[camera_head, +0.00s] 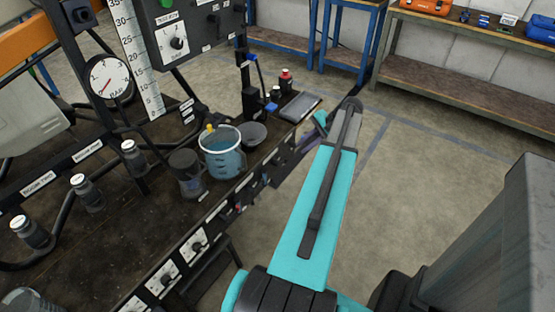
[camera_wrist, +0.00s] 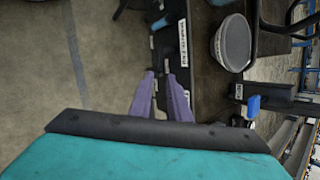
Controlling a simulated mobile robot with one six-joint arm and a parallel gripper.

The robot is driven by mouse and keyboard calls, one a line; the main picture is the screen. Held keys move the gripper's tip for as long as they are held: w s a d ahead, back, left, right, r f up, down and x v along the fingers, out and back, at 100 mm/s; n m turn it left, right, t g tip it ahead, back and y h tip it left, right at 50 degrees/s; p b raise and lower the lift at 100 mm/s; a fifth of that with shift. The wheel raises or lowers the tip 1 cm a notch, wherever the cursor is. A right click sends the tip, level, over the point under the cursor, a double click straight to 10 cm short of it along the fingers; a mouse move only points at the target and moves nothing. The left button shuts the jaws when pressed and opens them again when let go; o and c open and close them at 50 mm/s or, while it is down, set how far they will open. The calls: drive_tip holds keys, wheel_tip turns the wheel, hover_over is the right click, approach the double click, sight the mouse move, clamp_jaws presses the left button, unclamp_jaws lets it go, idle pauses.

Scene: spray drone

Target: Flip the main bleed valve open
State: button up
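My gripper (camera_wrist: 160,76) shows two purple fingers in the wrist view, with a narrow gap between the tips and nothing visible held. In the head view only a purple part of it (camera_head: 320,122) shows beside my teal arm, near the bench's far right corner. The fingers point toward the bench's front panel (camera_wrist: 183,85), which carries small fittings and a white label (camera_wrist: 183,40). The front panel (camera_head: 250,187) also shows in the head view, with small knobs and levers. I cannot tell which fitting is the main bleed valve; its label is not readable.
The floor right of the bench is clear. A workbench (camera_head: 470,95) stands at the back.

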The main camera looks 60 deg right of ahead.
drive_tip(key=shift+s+d+r, duration=0.1)
drive_tip(key=shift+d+r, duration=0.1)
drive_tip(key=p, duration=0.1)
approach(284, 161)
drive_tip(key=x, duration=0.2)
drive_tip(key=a+x, duration=0.1)
drive_tip(key=x, duration=0.5)
drive_tip(key=shift+a+r, duration=0.15)
drive_tip(key=shift+a, duration=0.3)
drive_tip(key=shift+c, duration=0.3)
clamp_jaws()
